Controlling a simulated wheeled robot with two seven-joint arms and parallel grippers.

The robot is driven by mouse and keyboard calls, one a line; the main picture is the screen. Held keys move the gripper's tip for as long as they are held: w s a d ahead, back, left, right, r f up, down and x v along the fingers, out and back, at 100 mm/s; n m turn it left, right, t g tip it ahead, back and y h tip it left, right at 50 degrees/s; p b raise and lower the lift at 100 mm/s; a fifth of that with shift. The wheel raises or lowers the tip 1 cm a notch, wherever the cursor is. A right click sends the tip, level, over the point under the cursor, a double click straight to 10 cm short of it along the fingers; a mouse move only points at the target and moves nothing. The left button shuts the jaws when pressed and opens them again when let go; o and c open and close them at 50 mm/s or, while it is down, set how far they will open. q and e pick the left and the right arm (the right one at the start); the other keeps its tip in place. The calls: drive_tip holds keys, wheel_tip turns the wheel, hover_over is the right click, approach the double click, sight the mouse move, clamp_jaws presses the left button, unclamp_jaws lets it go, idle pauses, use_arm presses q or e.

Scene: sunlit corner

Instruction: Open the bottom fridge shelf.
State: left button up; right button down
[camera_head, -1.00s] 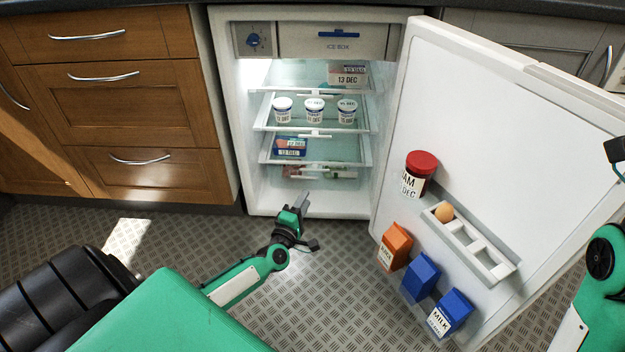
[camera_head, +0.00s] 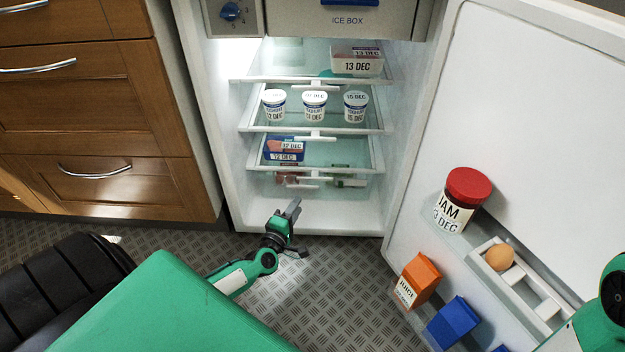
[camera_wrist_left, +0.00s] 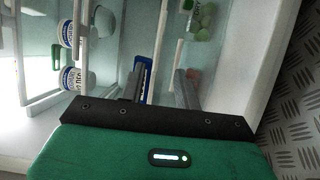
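The bottom fridge shelf (camera_head: 345,185) is a clear pull-out tray low in the open fridge, with a pale handle bar (camera_head: 300,181) on its front and green and reddish items inside. It appears pushed in. My left gripper (camera_head: 294,207) is just in front of and below it, pointing up into the fridge. In the left wrist view my left gripper (camera_wrist_left: 160,88) has its two grey fingers apart, with nothing held. Pale shelf edges show beyond the fingers; I cannot tell whether they touch. My right arm shows at the right edge, but its gripper is out of view.
Above are shelves with a 12 DEC package (camera_head: 284,150), yoghurt pots (camera_head: 314,105) and a 13 DEC box (camera_head: 357,61). The fridge door (camera_head: 540,120) stands open at right, holding jam (camera_head: 462,200), an egg and cartons. Wooden drawers (camera_head: 80,110) stand at left.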

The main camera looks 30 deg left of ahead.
use_arm(q)
drive_tip(key=w+a+b, duration=0.2)
drive_tip(key=w+b, duration=0.2)
drive_tip(key=w, duration=0.8)
drive_tip(key=shift+w, duration=0.15)
clamp_jaws()
